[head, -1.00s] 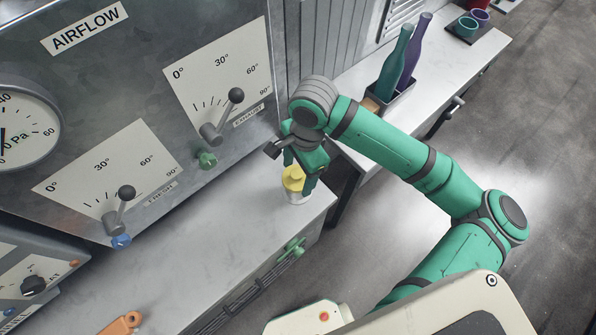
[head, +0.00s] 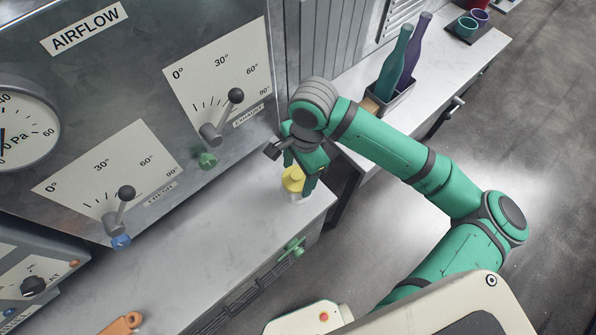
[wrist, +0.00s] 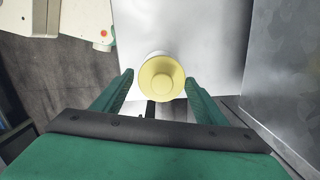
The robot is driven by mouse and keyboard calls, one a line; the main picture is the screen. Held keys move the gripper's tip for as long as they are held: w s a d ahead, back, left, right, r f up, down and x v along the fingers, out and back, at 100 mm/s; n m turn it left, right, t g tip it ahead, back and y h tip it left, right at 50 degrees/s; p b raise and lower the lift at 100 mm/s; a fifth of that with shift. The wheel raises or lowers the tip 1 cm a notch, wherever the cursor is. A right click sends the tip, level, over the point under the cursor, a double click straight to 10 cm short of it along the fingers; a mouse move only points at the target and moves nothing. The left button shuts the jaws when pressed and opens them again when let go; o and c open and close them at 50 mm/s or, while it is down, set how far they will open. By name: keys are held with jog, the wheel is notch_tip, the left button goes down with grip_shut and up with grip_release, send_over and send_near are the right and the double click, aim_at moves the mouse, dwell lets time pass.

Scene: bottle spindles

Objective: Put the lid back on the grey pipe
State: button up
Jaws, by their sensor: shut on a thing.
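The yellow lid (head: 292,180), round with a raised centre knob, is between the fingers of my gripper (head: 300,174) near the right end of the counter. The wrist view also shows the lid (wrist: 162,78), with the gripper's fingertips (wrist: 159,80) on either side. My gripper is shut on it. A small pale cylinder (head: 297,198) shows just below the lid in the head view. It may be the grey pipe, but the lid and fingers hide most of it. I cannot tell whether the lid touches it.
The airflow panel (head: 130,70) with levers rises behind. A green fitting (head: 291,247) sticks out at the counter's front edge. Bottles (head: 395,65) in a tray stand on another counter to the right.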

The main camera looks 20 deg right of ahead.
dwell(0.4)
jog(key=o, duration=1.4)
jog(key=shift+r, duration=0.1)
jog(key=shift+r, duration=3.4)
jog(key=shift+c, duration=0.6)
grip_shut()
jog(key=shift+f, duration=2.55)
